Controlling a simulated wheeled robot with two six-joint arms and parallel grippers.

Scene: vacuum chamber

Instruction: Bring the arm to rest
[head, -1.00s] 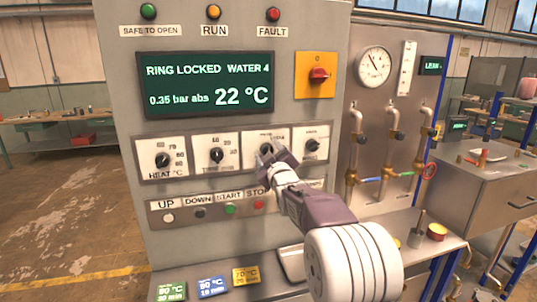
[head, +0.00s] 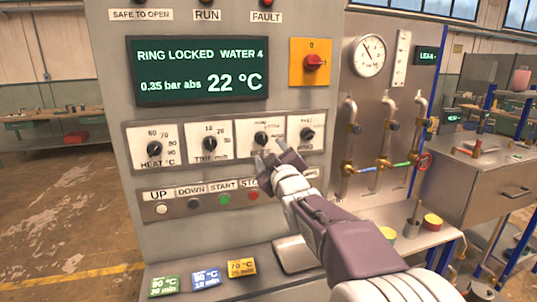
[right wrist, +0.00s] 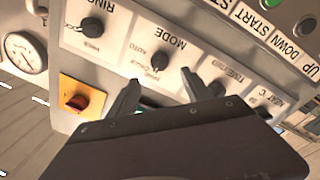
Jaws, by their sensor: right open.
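My right arm comes in from the lower right in the head view. Its gripper (head: 268,157) is open and empty, in front of the lower part of the third dial plate. The third dial's black knob (head: 261,139) shows clear above the fingertips. In the right wrist view the open fingers (right wrist: 160,77) point at the panel, with the MODE knob (right wrist: 160,60) seen between and beyond them. Nothing is between the fingers. My left gripper is in neither view.
The control panel (head: 118,90) has a display (head: 197,70) reading RING LOCKED, 22 °C. A button row (head: 208,200) lies below the dials. Coloured cards (head: 206,279) lie on the shelf below. Pipes (head: 347,135) and a gauge (head: 369,55) stand to the right.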

